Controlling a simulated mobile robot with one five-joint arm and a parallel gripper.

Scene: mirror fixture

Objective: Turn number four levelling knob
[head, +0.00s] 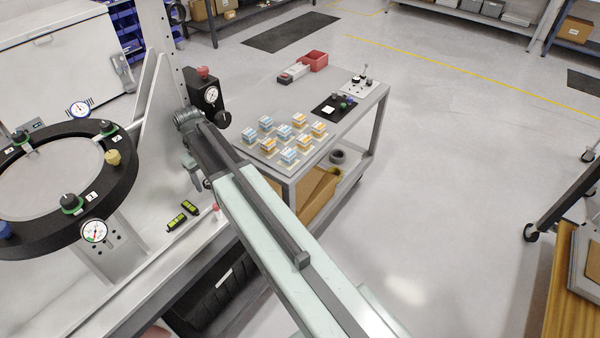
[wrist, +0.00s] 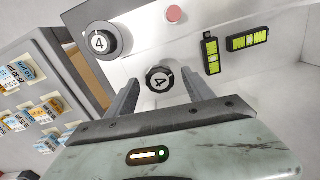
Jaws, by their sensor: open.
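In the wrist view a black lobed knob (wrist: 159,80) with a white number 4 on its face shows between the two fingers of my gripper (wrist: 160,74). The fingers are open, with a gap on either side of the knob; I cannot tell how far beyond the tips it lies. In the head view my arm reaches toward the white frame beside the mirror ring (head: 118,184); the fingertips and the small knob cannot be made out there.
Two green level vials (head: 182,215) lie on the white base.

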